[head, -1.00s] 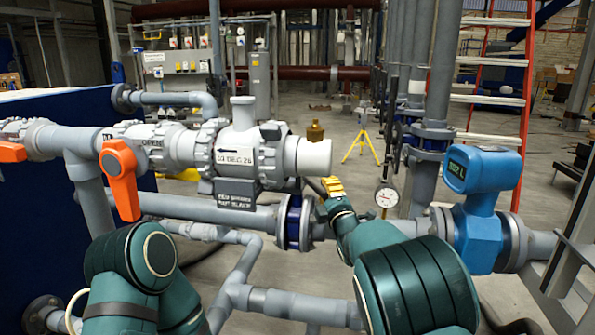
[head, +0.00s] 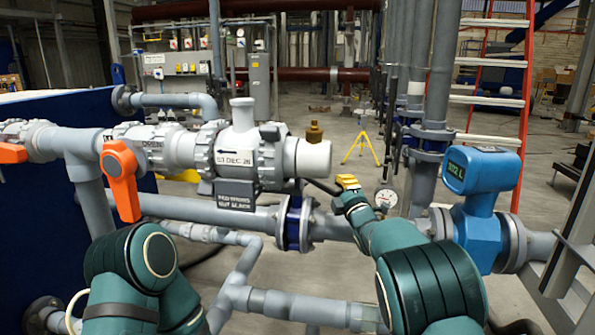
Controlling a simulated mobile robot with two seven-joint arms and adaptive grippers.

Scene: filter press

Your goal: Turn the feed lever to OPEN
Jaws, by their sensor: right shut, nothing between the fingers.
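An orange lever (head: 122,180) hangs downward from the grey valve on the pipe at left, beside a label reading OPEN (head: 152,144). A second orange lever (head: 12,153) shows at the far left edge. Which of them is the feed lever I cannot tell. My right gripper (head: 346,182), with yellow at its end, is shut and empty. It is right of and below the white pipe end, well apart from both levers. My left gripper is out of view; only my left arm shows at bottom left.
A grey valve body (head: 240,153) with a white end cap (head: 314,158) and a brass fitting (head: 314,132) lies between the orange lever and my right gripper. A blue flow meter (head: 480,208) stands at right. A pressure gauge (head: 387,199) is close behind my right arm. Pipes (head: 235,293) run below.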

